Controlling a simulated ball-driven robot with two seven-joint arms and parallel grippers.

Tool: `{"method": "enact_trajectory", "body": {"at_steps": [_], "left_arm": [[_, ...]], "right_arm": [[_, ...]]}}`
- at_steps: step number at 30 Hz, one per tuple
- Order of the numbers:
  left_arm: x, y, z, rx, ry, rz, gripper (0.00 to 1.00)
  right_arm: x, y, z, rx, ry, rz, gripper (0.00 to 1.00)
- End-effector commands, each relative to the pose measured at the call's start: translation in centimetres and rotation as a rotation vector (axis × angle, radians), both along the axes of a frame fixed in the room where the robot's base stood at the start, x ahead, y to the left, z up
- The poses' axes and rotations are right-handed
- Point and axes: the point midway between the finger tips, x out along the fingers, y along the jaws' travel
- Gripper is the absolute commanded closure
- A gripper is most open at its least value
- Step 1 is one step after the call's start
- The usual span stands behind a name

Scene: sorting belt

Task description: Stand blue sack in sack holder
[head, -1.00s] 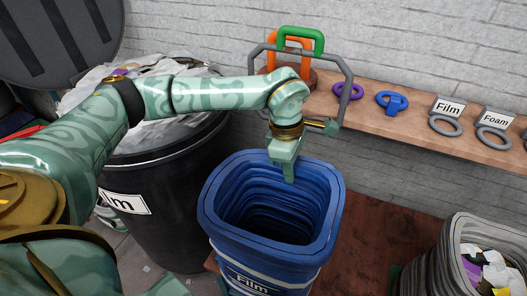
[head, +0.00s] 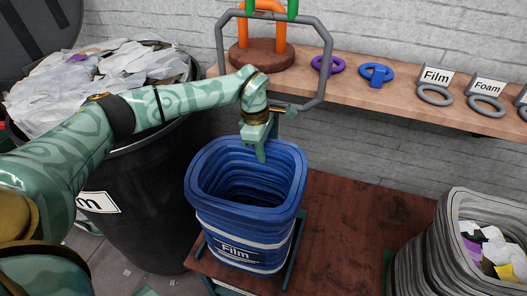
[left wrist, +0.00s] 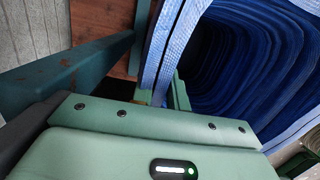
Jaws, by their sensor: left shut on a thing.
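The blue sack (head: 240,222), with a "Film" label and an open top, is upright in the head view. Its lower part is between bars of the dark teal sack holder (head: 296,245), which stands on the reddish-brown wooden top. Whether the sack's bottom rests on anything is hidden. My left gripper (head: 260,150) is shut on the sack's far rim from above. In the left wrist view, the sack's folded rim and dark inside (left wrist: 250,50) are right of the fingers, and a teal holder bar (left wrist: 80,65) passes at the left. My right gripper is not in view.
A black bin (head: 140,215) full of pale scraps stands left, under my left arm. A grey sack (head: 440,240) of scraps stands right. The wooden top (head: 360,220) between is bare.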

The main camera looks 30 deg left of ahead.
Motion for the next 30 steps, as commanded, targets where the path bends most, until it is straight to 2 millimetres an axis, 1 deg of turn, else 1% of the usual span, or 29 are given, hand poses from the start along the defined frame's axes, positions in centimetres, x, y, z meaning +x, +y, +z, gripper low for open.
{"method": "enact_trajectory", "body": {"at_steps": [3,7,8,9,10,17,20,23,30], "left_arm": [[0.0,0.0,0.2,0.000,0.000,0.000,1.00],[-0.1,0.0,-0.2,0.001,0.001,0.000,1.00],[-0.1,0.0,-0.1,0.001,0.001,0.000,0.76],[-0.1,0.0,-0.1,0.001,0.001,0.000,0.65],[-0.1,0.0,-0.1,0.001,0.001,0.000,0.63],[-0.1,0.0,-0.1,0.001,0.000,0.000,0.63],[0.0,0.0,0.5,0.000,-0.002,0.000,0.63],[0.0,0.2,2.1,0.002,-0.005,0.000,0.63],[-0.1,1.1,8.0,0.002,-0.008,0.000,0.63]], "right_arm": [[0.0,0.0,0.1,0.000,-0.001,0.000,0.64],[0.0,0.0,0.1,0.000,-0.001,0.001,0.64],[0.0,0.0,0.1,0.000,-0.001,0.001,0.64],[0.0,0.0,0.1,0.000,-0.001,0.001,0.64],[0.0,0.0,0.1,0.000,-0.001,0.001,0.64],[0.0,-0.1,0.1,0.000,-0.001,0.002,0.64],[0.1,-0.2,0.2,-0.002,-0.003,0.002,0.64],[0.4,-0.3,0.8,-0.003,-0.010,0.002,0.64],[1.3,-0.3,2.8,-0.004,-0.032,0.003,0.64]]}}
